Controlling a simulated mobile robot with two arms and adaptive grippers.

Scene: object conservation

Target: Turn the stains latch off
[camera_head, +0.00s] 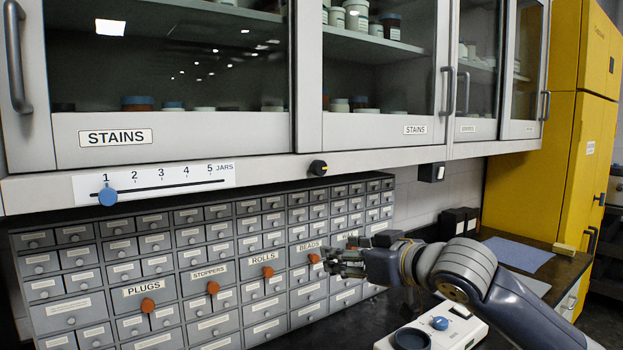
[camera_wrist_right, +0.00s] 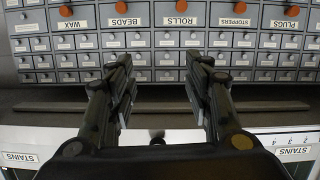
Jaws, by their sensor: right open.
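A small black knob (camera_head: 318,168) with a pale mark sits on the grey rail under the cabinet doors labelled STAINS (camera_head: 116,137). It looks like the stains latch; which way it is turned is too small to tell for sure. My right gripper (camera_head: 340,262) is open and empty, below and a little right of the knob, in front of the small drawers. In the right wrist view the two fingers (camera_wrist_right: 160,62) stand apart with nothing between them; that view is upside down. My left gripper is not in view.
A slider scale with a blue knob (camera_head: 108,196) stands at 1 on the rail's left. Drawers with orange knobs (camera_head: 148,305) fill the wall below. A black box (camera_head: 431,172) hangs right of the knob. A white device (camera_head: 440,325) stands on the dark bench.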

